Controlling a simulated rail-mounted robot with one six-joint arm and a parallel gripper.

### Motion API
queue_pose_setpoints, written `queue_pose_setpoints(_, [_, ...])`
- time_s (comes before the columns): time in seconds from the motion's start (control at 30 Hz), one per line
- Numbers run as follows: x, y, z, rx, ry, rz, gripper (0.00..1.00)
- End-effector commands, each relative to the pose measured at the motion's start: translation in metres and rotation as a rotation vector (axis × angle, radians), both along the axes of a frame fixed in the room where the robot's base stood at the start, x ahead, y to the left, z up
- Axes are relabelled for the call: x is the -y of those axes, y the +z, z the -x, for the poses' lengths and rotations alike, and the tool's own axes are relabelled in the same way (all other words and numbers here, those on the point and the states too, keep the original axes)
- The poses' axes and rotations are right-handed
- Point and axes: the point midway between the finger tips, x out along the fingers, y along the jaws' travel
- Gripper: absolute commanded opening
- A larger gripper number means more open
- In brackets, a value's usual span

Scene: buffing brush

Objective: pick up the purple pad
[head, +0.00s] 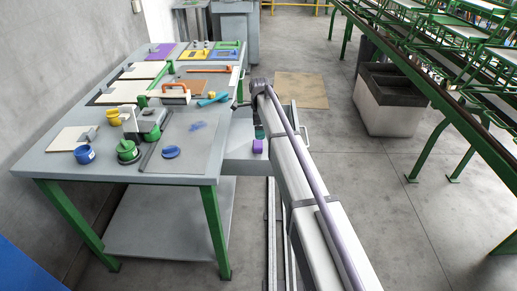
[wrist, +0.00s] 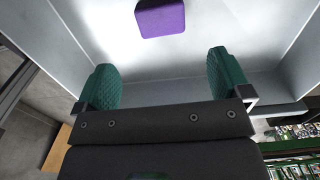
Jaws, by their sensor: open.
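The purple pad (wrist: 160,18) is a small block with rounded corners, lying on the pale floor of an open drawer. In the wrist view it is at the top edge, partly cut off. In the head view the pad (head: 258,146) shows in the drawer beside my arm. My gripper (wrist: 164,78) is open and empty, with its two green textured fingers spread wide. The pad lies beyond the fingertips, apart from them. In the head view one green fingertip of my gripper (head: 259,132) shows just behind the pad; the rest is hidden by my arm.
The drawer (head: 232,165) juts out from the right side of the grey workbench (head: 190,150), with raised walls around the pad. The bench holds a flat purple sheet (head: 161,51), pots, brushes and boards.

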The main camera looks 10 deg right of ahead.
Motion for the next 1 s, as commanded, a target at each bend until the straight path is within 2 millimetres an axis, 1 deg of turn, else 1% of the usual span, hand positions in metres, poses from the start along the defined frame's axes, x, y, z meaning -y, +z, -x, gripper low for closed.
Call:
queue_pose_setpoints(0.03, [0.000,-0.023,0.000,0.000,0.000,0.000,0.96])
queue_pose_setpoints(0.1, [0.000,-0.037,0.000,0.000,0.001,0.000,0.96])
queue_pose_setpoints(0.17, [0.000,-0.043,0.000,0.000,0.001,0.000,0.96])
queue_pose_setpoints(0.3, [0.000,-0.040,0.000,0.000,0.002,0.000,0.96])
queue_pose_setpoints(0.37, [0.000,-0.045,0.000,0.000,0.002,0.000,0.96])
queue_pose_setpoints(0.6, [0.000,-0.092,-0.002,0.000,0.002,0.000,0.96])
queue_pose_setpoints(0.67, [0.000,-0.095,-0.002,0.000,0.002,0.000,0.96])
queue_pose_setpoints(0.87, [0.000,-0.090,-0.002,0.000,0.002,0.000,0.96])
queue_pose_setpoints(1.0, [0.000,-0.090,-0.002,0.000,0.002,0.000,0.83])
